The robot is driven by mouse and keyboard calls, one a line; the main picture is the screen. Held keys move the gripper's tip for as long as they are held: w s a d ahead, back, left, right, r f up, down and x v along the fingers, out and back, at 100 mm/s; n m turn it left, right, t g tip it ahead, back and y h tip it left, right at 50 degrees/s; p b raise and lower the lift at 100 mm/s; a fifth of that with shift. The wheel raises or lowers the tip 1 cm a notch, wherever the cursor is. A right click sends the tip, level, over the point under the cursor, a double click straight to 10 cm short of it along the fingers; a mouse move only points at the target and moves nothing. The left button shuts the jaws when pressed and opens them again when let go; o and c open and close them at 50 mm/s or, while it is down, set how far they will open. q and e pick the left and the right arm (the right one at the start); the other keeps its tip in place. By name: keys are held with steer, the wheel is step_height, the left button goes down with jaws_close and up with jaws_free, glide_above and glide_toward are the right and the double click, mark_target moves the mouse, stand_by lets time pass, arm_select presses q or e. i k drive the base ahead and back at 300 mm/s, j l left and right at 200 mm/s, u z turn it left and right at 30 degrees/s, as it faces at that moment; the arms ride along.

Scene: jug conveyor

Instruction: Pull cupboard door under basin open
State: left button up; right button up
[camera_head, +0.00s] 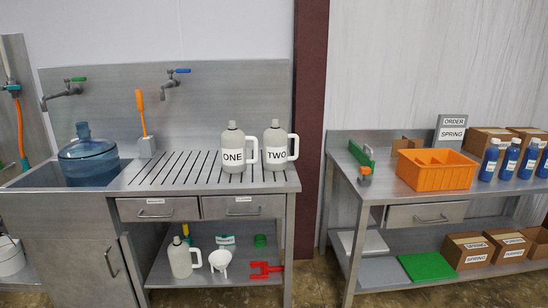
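The cupboard door (75,272) is a grey metal panel below the basin (45,174), at the lower left in the head view. It has a dark vertical bar handle (111,262) near its right edge. The door looks shut, though I cannot tell whether there is a small gap. Its bottom is cut off by the frame edge. A blue water bottle (88,158) stands in the basin. Neither of my grippers shows in this view.
Jugs ONE (233,150) and TWO (277,148) stand on the slatted drainboard (186,186). A lower shelf (215,266) right of the door holds a jug, a funnel and a red tool. A white bucket (10,257) is at the far left. A workbench (385,184) stands right.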

mark_target(78, 273)
steer(key=u, duration=1.25)
steer(key=i, duration=0.25)
steer(key=l+z, duration=0.05)
